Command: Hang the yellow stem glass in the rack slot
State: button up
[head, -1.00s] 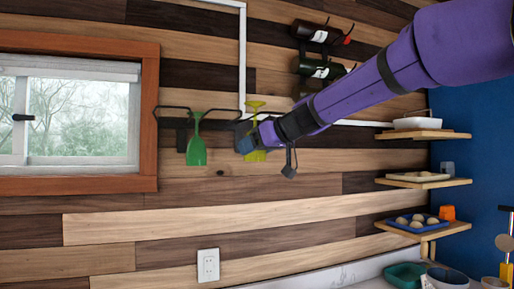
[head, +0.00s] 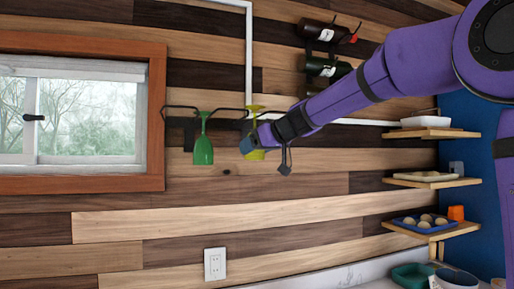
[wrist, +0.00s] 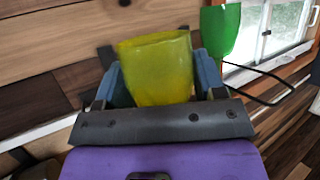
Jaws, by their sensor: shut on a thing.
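The yellow stem glass hangs upside down in my gripper (head: 250,145). Its foot (head: 254,108) is up and its bowl (head: 256,155) is down in the head view. In the wrist view the yellow bowl (wrist: 158,68) sits between the two blue fingers of my gripper (wrist: 161,80), which are shut on it. The dark wire rack (head: 181,108) is on the wall, and the yellow stem is at its right end. I cannot tell whether the stem is inside a slot. My gripper hides part of the bowl.
A green stem glass (head: 203,150) hangs upside down in the rack, left of the yellow one. A window (head: 155,120) is farther left. Bottles (head: 325,67) are mounted on the wall above my arm. Shelves (head: 435,181) stand at the right.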

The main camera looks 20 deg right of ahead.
jog(key=w+f, duration=0.1)
jog(key=w, duration=0.5)
dwell(0.6)
jog(key=shift+w+f, duration=0.1)
jog(key=o, duration=1)
jog(key=shift+o, duration=0.2)
